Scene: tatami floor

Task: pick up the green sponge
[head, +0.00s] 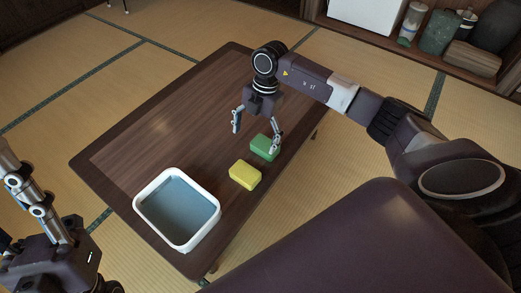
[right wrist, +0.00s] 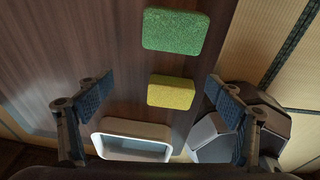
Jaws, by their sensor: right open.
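The green sponge (head: 264,147) lies on the low wooden table near its right edge. It also shows in the right wrist view (right wrist: 175,31), at the top centre, ahead of the fingers. My right gripper (head: 255,136) is open and empty above the table, one finger overlapping the green sponge in the head view. In the right wrist view its two fingers (right wrist: 160,92) are wide apart, with the yellow sponge (right wrist: 171,92) seen in the gap. My left gripper (head: 22,190) is at the left edge of the head view, partly cut off, away from the table's objects.
The yellow sponge sits beside the green one, toward the front. A white tub (head: 147,209) with a blue-grey inside stands at the table's near end. The wooden table (head: 150,130) is otherwise clear. A shelf with jars (head: 440,32) stands at the back right on the tatami floor.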

